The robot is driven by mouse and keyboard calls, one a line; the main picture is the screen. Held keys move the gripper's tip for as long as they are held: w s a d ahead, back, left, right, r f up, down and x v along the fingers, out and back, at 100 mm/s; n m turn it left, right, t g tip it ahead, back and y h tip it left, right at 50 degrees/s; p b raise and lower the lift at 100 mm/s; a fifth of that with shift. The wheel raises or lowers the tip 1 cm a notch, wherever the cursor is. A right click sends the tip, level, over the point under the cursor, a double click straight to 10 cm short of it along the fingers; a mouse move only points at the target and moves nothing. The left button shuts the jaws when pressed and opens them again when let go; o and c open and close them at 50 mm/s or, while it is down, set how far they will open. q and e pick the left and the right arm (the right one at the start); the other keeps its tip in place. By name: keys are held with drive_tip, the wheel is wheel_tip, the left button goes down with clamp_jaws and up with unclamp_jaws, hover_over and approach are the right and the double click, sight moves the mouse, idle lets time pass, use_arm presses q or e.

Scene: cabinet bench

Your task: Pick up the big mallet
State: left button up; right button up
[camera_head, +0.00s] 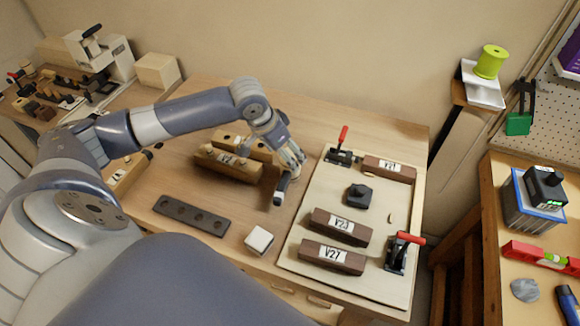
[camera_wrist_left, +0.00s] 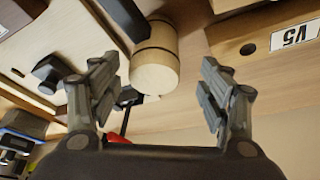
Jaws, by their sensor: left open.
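The big mallet shows in the left wrist view as a pale wooden cylinder head (camera_wrist_left: 155,62) with a dark handle (camera_wrist_left: 126,16) running toward the top edge. My right gripper is not in view.
The pale board (camera_head: 310,228) at right carries dark labelled blocks (camera_head: 331,257), a black knob (camera_head: 358,195) and red-handled clamps (camera_head: 397,252). Wooden blocks (camera_head: 228,164) stand left of the gripper. A dark strip (camera_head: 190,215) and white cube (camera_head: 259,240) lie nearer me.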

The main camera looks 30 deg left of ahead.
use_arm(q)
drive_tip(key=x, duration=0.2)
drive_tip(key=shift+w+d+f, duration=0.1)
drive_tip(key=shift+f, duration=0.15)
drive_tip(key=x, duration=0.1)
drive_tip(key=p+x, duration=0.1)
drive_tip(key=x, duration=0.2)
drive_tip(key=shift+s+d+f, duration=0.15)
drive_tip(key=shift+s+d, duration=0.05)
drive_tip(key=shift+w+f, duration=0.15)
drive_tip(key=shift+f, duration=0.25)
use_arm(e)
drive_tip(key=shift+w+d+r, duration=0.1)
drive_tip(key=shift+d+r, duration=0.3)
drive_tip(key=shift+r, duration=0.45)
use_arm(q)
drive_tip(key=shift+r, duration=0.1)
drive_tip(key=c, duration=1.3)
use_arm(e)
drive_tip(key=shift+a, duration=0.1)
